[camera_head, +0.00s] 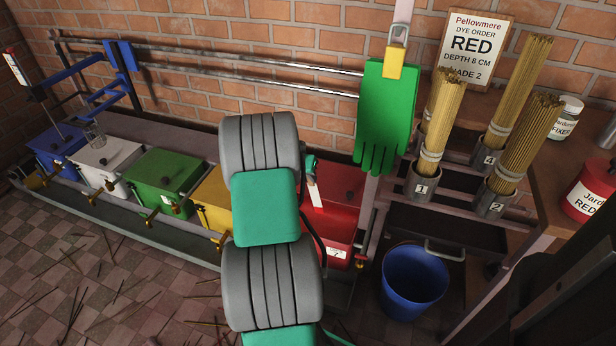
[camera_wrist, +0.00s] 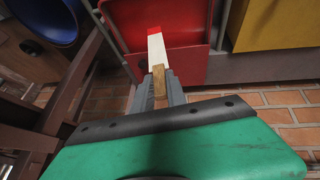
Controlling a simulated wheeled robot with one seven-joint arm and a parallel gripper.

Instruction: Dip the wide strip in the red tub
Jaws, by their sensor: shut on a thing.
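My gripper (camera_wrist: 160,92) is shut on the wooden end of a flat strip (camera_wrist: 157,50). The strip is white with a bright red far end in the wrist view. It also shows in the head view as a short white piece (camera_head: 317,197), in front of the red tub (camera_head: 333,228).
Yellow (camera_head: 213,200), green (camera_head: 163,180), white (camera_head: 107,155) and blue (camera_head: 57,145) tubs stand to the left. A green glove (camera_head: 387,110) hangs beside the red tub. A blue bucket (camera_head: 413,283) and a rack with incense bundles (camera_head: 437,120) are on the right.

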